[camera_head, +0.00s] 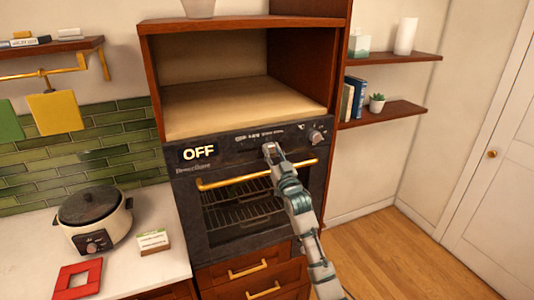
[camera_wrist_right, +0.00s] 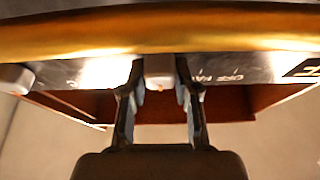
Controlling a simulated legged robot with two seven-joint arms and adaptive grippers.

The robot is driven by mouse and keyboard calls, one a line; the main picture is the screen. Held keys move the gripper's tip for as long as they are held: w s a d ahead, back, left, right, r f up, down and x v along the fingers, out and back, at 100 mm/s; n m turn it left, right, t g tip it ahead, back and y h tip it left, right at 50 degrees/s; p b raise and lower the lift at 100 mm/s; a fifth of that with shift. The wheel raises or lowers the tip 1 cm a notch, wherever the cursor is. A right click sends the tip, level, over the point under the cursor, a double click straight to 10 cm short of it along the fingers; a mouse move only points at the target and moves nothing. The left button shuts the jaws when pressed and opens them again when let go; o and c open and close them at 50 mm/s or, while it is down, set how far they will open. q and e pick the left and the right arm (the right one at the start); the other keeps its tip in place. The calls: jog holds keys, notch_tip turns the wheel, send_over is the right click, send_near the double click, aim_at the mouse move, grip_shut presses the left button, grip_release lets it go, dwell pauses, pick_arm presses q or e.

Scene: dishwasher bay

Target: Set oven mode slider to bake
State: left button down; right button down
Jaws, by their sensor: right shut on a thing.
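The oven (camera_head: 180,195) is a dark built-in unit with a gold handle (camera_head: 222,183) across its door. Its control panel (camera_head: 222,148) has a display reading OFF (camera_head: 198,152). My right gripper (camera_head: 270,148) reaches the panel above the handle. In the right wrist view, my right gripper (camera_wrist_right: 160,95) is shut around a small light slider knob (camera_wrist_right: 159,68). The other mode labels are too blurred or covered to read. My left gripper is not in view.
A round knob (camera_head: 317,136) sits at the panel's right end. The gold handle runs close to my right gripper. An empty wooden cubby (camera_head: 230,105) is above the oven. A cooker (camera_head: 93,217) stands on the counter at left. Floor at right is clear.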

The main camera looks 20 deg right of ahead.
jog(key=shift+a, duration=0.15)
jog(key=c, duration=1)
grip_release()
jog(key=shift+a, duration=0.1)
jog(key=shift+o, duration=0.8)
jog(key=shift+a, duration=0.15)
jog(key=shift+s+f, duration=0.1)
jog(key=shift+s, duration=0.1)
jog(key=v, duration=1.1)
jog(key=shift+s+f, duration=0.2)
